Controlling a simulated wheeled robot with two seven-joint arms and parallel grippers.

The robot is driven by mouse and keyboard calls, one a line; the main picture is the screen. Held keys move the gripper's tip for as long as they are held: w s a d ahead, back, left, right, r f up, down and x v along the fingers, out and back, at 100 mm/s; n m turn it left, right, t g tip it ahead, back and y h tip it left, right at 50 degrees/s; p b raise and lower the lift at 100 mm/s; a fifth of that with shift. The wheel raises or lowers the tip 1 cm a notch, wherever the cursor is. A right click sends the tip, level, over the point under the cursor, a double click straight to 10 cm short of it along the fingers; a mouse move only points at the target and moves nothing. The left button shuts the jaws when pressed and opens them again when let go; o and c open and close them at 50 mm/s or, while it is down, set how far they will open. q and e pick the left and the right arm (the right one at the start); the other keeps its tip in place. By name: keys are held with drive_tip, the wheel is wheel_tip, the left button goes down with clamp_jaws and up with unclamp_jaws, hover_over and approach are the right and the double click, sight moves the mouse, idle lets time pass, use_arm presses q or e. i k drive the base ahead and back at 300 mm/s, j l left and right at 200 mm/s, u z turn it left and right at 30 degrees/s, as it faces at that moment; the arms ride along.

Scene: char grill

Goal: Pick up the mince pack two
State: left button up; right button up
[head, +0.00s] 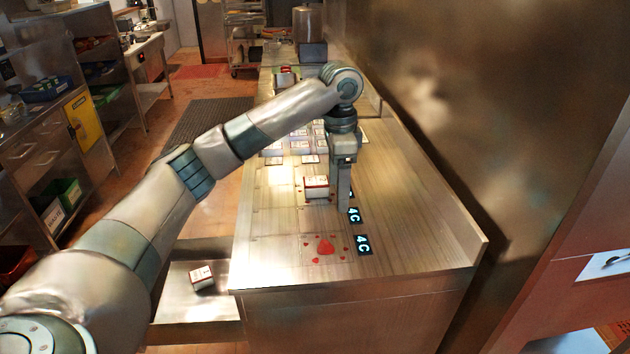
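A white pack with red edges (316,183) sits on the wooden counter, left of my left gripper. A similar white and red pack (202,278) lies on the lower metal shelf at the left. I cannot read which one is mince pack two. My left gripper (344,205) points down at the counter just right of the first pack, its fingers seen edge-on. I cannot tell whether it touches the pack or whether its fingers are apart. My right gripper is out of view.
The counter (420,235) is clear on the right, up to its raised edge. Several white packs (305,140) stand farther back, partly behind my arm. A metal wall (480,110) rises on the right.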

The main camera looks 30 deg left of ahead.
sight(314, 186)
drive_tip(key=i+j, duration=0.95)
drive_tip(key=j, duration=0.15)
